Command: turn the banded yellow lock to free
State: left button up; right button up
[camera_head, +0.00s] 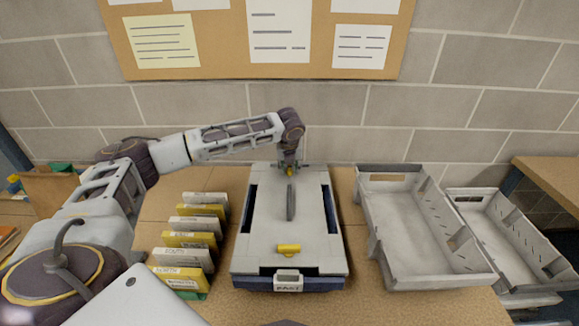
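A grey case (265,221) with dark blue sides and a labelled front stands in the middle of the table. A plain-looking yellow lock (288,249) lies crosswise near its front edge. A second small yellow piece (290,171) shows at the far end, mostly covered by my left gripper (290,163). I cannot make out a band on either. My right gripper is out of view.
A row of yellow and white labelled boxes (188,240) stands left of the case. Grey trays (428,272) (548,275) stand to its right. A brick wall with a corkboard (230,62) rises close behind the table.

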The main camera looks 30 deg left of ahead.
pick_arm(q)
jog(key=shift+f, duration=0.1)
grip_shut()
dwell(0.3)
